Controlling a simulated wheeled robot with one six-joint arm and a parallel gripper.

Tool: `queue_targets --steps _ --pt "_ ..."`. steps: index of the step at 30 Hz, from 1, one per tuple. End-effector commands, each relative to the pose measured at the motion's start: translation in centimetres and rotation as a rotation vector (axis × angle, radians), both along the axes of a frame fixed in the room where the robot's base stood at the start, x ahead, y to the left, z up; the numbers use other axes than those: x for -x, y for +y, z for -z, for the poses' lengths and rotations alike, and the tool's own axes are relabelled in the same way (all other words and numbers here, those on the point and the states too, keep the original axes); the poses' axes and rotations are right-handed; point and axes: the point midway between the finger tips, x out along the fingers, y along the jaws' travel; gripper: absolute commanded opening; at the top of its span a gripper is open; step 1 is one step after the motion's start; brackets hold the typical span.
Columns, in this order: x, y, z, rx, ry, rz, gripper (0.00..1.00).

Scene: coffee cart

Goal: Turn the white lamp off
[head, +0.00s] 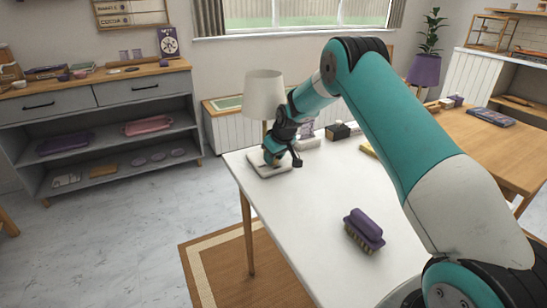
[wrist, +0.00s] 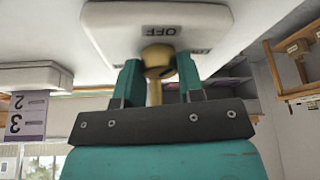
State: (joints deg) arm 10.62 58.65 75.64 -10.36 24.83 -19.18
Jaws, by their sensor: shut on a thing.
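The white lamp has a cream shade (head: 264,95) on a thin stem and stands at the far left corner of the white table. Its flat white base (head: 268,163) shows below my gripper (head: 275,157). In the wrist view the white base (wrist: 110,28) carries a label reading OFF and part of another label to the right. A brass knob (wrist: 158,60) on a short stem sits between the two teal fingers of my gripper (wrist: 158,72), which is shut on it. I cannot tell whether the lamp is lit.
A purple brush (head: 364,230) lies on the white table (head: 310,205) in front of my arm. A small dark box (head: 338,131) and other items stand behind my arm. A grey shelf unit (head: 95,120) is at the left.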

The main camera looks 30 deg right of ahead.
Motion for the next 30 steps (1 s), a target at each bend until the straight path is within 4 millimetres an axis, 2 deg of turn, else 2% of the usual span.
queue_targets --steps 9,10,12,13,20,24,28,30 --pt "0.0 0.0 0.0 0.000 0.000 -0.019 0.12" --pt "0.0 0.0 0.0 0.000 0.000 -0.019 0.42" --pt "0.0 0.0 0.0 0.000 0.000 -0.018 0.58" --pt "0.0 0.0 0.0 0.000 0.000 -0.018 0.60" --pt "0.0 0.0 0.0 0.000 0.000 -0.017 0.60" --pt "0.2 -0.1 -0.8 0.000 -0.001 -0.017 0.60" --pt "1.0 -0.4 -2.8 0.000 -0.002 -0.017 0.60" --pt "2.4 -0.7 -2.7 -0.001 0.002 -0.016 0.60"
